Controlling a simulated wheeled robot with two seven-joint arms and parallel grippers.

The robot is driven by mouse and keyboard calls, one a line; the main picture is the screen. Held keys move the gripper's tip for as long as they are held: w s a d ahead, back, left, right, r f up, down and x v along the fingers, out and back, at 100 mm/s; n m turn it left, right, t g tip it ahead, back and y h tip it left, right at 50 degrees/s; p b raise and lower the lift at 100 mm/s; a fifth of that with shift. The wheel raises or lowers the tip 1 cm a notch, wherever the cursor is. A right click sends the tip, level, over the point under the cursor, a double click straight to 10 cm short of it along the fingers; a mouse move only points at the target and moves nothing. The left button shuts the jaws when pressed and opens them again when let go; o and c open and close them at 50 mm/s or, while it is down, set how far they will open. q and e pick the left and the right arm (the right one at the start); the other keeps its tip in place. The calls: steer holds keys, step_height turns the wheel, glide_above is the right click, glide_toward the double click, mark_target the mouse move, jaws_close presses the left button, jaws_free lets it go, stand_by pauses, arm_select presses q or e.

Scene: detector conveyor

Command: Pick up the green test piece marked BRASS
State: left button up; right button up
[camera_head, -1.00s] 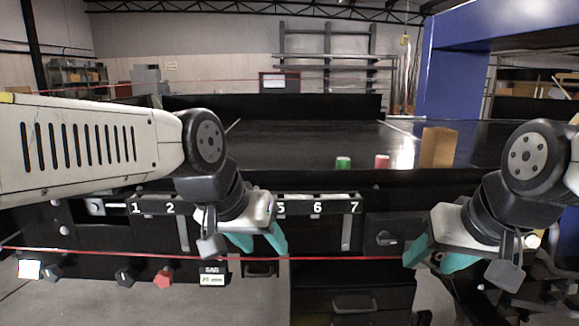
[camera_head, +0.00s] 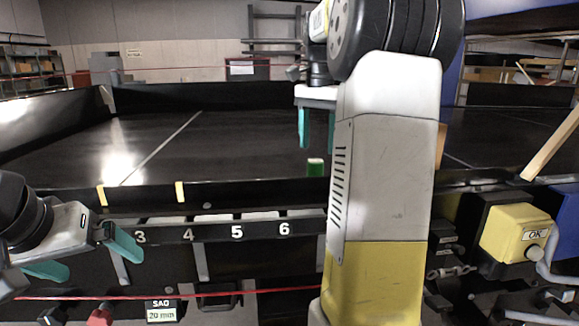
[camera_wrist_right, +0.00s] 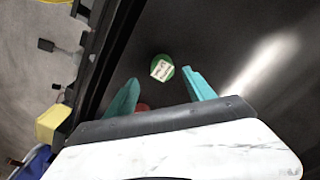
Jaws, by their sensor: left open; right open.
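The green test piece (camera_head: 315,169) stands upright on the black conveyor near its front edge. In the right wrist view its round green top (camera_wrist_right: 162,68) carries a white label, too small to read. My right gripper (camera_head: 317,143) is open, its teal fingers pointing down above the green piece. In the wrist view the piece lies beyond the fingertips (camera_wrist_right: 158,80), roughly between their lines, not held. My left gripper (camera_head: 84,257) is open and empty at the lower left, in front of the numbered panel.
A red piece (camera_wrist_right: 143,107) shows partly beside the left finger in the wrist view; my right arm hides it in the head view. A brown block (camera_head: 441,146) is mostly hidden behind that arm. A yellow OK box (camera_head: 510,232) stands right. The conveyor's left side is clear.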

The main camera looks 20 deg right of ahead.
mark_target(316, 160)
steer(key=f, duration=0.6)
steer(key=shift+w+a+f, duration=0.15)
steer(key=shift+w+f, duration=0.05)
steer(key=shift+f, duration=0.2)
jaws_close()
